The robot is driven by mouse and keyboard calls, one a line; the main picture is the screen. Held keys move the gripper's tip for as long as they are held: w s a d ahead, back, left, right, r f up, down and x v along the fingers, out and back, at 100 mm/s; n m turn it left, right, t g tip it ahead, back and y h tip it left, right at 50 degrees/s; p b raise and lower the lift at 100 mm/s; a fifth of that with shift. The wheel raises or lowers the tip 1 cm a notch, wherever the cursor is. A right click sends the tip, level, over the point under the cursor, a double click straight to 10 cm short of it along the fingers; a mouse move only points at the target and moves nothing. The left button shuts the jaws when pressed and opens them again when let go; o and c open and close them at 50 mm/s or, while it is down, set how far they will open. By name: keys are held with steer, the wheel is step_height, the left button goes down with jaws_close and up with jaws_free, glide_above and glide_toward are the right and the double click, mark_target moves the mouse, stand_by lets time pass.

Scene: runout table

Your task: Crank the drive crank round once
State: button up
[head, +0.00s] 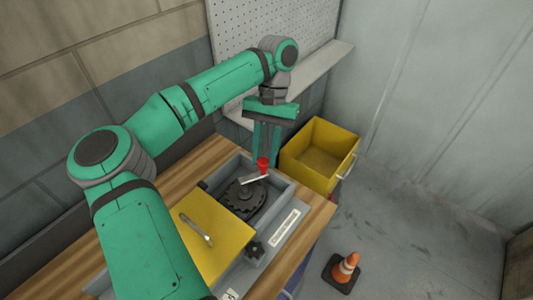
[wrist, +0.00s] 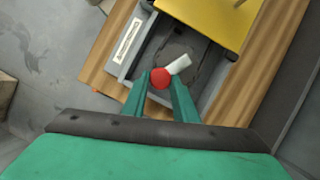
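The drive crank shows in the head view as a pale arm (head: 252,180) with an upright red knob (head: 263,164) at its far right end. It sits over a dark toothed wheel (head: 243,199) in a grey box. In the wrist view the red knob (wrist: 160,78) lies between my fingertips, and the pale arm (wrist: 180,65) runs up and right from it. My gripper (head: 265,150) points down at the knob, its two green fingers apart. The fingertips are at or just above the knob's top; I cannot tell whether they touch it.
A yellow cover (head: 215,235) with a metal handle lies over the near left part of the grey box (head: 283,185). A small dark star knob (head: 255,250) is at its front. A yellow bin (head: 318,155) stands beyond the wooden table (head: 318,212). An orange cone (head: 345,268) is on the floor.

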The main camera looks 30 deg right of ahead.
steer(key=o, duration=0.4)
steer(key=shift+w+a+f, duration=0.1)
steer(key=shift+w+a, duration=0.15)
steer(key=shift+a, duration=0.15)
steer(key=shift+s+d, duration=0.15)
steer(key=shift+d, duration=0.1)
steer(key=v, duration=1.1)
